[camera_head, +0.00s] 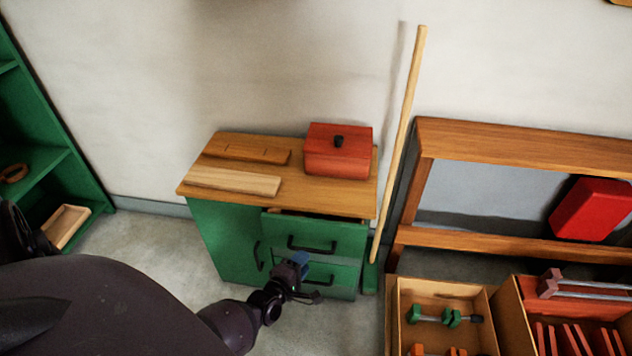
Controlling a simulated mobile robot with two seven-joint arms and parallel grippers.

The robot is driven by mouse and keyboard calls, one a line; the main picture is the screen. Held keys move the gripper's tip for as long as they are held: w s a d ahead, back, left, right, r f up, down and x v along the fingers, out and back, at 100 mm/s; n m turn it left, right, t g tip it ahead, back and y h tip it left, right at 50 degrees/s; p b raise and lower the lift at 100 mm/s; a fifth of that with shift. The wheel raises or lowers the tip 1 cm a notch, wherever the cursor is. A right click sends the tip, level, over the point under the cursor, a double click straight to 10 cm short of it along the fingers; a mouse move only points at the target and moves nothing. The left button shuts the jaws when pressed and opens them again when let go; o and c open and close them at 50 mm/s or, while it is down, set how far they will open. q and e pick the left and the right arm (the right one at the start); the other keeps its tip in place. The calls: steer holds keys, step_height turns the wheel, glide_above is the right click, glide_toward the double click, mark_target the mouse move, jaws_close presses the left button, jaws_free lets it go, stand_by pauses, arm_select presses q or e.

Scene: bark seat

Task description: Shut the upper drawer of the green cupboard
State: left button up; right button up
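The green cupboard (225,241) stands against the wall and has a wooden top. Its upper drawer (346,236), with a dark bar handle (312,246), sticks out a little, and a dark gap shows above its front. The lower drawer (343,278) is below it, partly hidden by my gripper. My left gripper (309,278) is in front of the drawers, just below the upper handle. Its fingers look apart, with nothing seen between them. Whether it touches the cupboard I cannot tell. My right gripper is not in view.
On the cupboard top are a red lidded box (325,163) and two wooden boards (234,181). A pole (398,140) leans at its right side. Right are a wooden bench frame (520,140) and crates (393,318). A green shelf (45,160) stands left.

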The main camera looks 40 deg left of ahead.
mark_target(313, 249)
arm_select(q)
steer(key=b+x, duration=0.1)
steer(key=x, duration=0.4)
steer(key=shift+w+f, duration=0.15)
steer(key=shift+w, duration=0.3)
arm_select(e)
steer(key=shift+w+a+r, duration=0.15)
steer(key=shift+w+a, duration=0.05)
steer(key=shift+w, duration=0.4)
arm_select(q)
steer(key=shift+c, duration=0.2)
